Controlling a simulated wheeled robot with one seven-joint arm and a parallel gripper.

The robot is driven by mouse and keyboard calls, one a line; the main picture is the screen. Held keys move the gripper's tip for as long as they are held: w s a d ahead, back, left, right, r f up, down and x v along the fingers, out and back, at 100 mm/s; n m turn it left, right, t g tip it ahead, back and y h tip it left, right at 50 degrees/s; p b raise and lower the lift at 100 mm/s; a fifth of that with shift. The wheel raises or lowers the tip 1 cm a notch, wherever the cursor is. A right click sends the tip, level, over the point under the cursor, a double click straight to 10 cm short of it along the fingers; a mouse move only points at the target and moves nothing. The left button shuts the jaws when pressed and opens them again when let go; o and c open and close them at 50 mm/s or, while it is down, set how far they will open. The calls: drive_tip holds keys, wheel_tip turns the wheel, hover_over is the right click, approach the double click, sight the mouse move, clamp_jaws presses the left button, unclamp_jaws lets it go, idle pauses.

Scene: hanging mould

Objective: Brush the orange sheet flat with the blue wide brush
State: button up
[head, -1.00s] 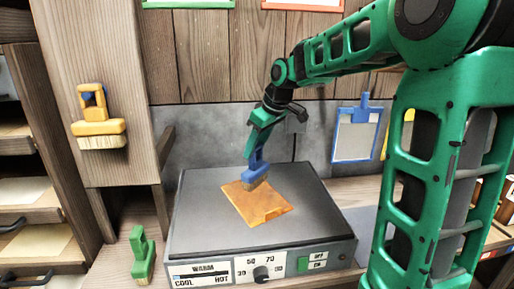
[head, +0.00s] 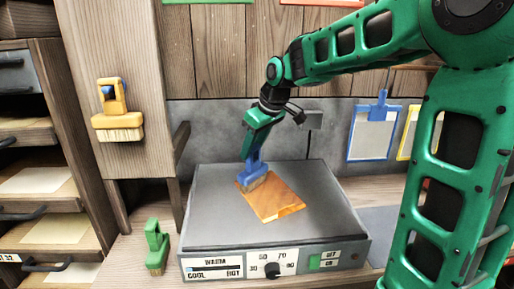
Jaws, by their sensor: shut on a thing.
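The orange sheet (head: 275,201) lies turned at an angle on the grey top of the hot plate (head: 215,222). Its near right edge shows a lighter strip; I cannot tell whether that edge is curled. The blue wide brush (head: 252,172) is upright, with its tan bristles at the sheet's far left corner. The bristles seem to touch the sheet. My gripper (head: 256,150) is shut on the brush's blue handle from above. The fingertips are small and partly hidden.
A yellow brush (head: 117,112) hangs on the wooden post at left. A green tool (head: 157,246) stands on the bench left of the hot plate. A blue-framed board (head: 372,135) hangs on the wall at right. The plate's front carries a dial (head: 272,270).

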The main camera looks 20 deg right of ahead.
drive_tip(key=shift+s+a, duration=0.15)
drive_tip(key=shift+a, duration=2.15)
drive_tip(key=shift+r, duration=0.1)
wheel_tip(320, 180, up, 6)
drive_tip(key=shift+s, duration=0.2)
